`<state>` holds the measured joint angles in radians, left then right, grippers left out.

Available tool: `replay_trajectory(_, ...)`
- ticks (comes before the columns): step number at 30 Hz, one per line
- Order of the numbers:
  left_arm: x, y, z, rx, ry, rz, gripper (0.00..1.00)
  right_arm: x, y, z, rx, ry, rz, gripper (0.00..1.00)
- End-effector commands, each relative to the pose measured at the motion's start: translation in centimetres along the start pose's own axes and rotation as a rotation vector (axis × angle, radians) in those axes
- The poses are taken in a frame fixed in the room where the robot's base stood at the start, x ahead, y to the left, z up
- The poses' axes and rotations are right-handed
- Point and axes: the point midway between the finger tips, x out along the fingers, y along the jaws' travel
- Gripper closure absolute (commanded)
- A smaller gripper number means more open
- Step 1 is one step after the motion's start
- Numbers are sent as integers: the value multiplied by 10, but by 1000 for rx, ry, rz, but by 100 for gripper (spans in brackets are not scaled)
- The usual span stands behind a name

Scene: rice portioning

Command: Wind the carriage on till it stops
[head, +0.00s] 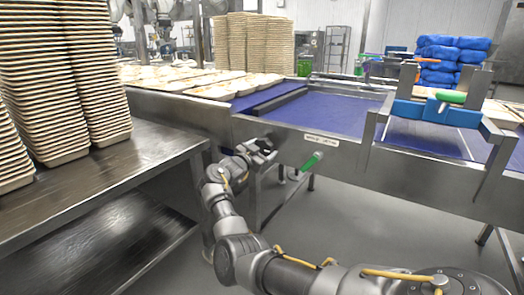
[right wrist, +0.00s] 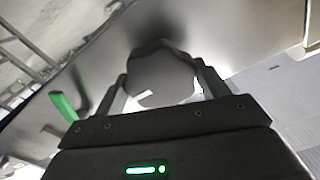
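My right gripper (head: 264,150) is at the front side of the conveyor frame, just left of a green handle (head: 311,161). In the right wrist view its two fingers (right wrist: 161,85) stand on either side of a rounded grey knob (right wrist: 160,72), which fills the space between them; I see no clear gap. The green handle also shows there at the left (right wrist: 65,106), apart from the fingers. The blue carriage (head: 407,112), with a green roller-like part (head: 451,97) on it, spans the belt at the right. My left gripper is out of view.
A steel table (head: 150,151) with tall stacks of trays (head: 98,75) stands at the left. The blue belt (head: 335,112) is bare left of the carriage. Filled trays (head: 213,91) lie farther back. Blue bags (head: 453,50) are piled behind the carriage. The floor below is clear.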

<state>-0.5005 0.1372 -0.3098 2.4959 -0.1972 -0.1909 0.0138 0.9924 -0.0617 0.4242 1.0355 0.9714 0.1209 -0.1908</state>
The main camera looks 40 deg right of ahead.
Motion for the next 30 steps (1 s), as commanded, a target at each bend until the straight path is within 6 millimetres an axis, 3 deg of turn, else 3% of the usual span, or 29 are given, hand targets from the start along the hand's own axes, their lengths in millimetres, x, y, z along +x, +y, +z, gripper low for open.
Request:
replay_trajectory(4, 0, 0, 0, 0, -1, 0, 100, 0, 0, 0, 0, 0, 0, 47)
replay_trajectory(21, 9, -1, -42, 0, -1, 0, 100, -1, -1, -3, -231, -2, 0, 47)
replay_trajectory(30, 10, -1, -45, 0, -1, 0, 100, 0, 0, 0, -282, 0, 0, 47)
